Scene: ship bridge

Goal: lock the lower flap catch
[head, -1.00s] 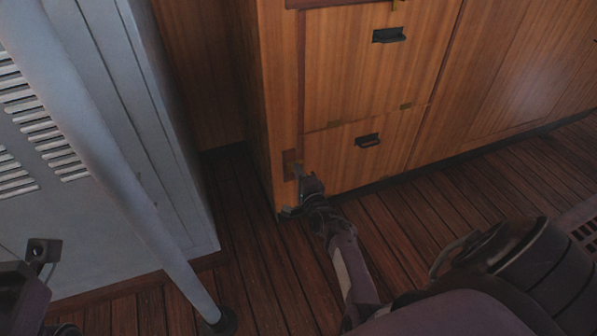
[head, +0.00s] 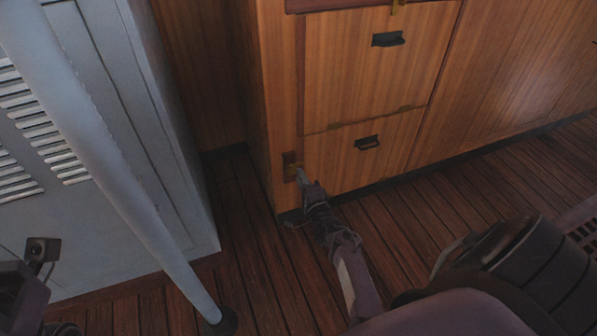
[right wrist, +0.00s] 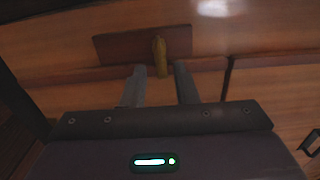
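The lower flap (head: 345,160) is a wooden panel with a black handle (head: 367,142), and it looks closed. Its catch sits on a brown plate (head: 288,158) at the flap's left edge. My right gripper (head: 302,174) is just in front of the catch. Its two fingers (right wrist: 160,72) are open, one on each side of the lever's tip, with gaps visible. Part of my left gripper (head: 42,250) shows at the lower left; its fingers are unclear.
An upper flap (head: 375,60) with a black handle is above. A grey pole (head: 110,165) and a grey louvred cabinet (head: 150,170) stand at the left. A dark rounded seat-like object (head: 520,260) is at the lower right. Wooden floor lies between.

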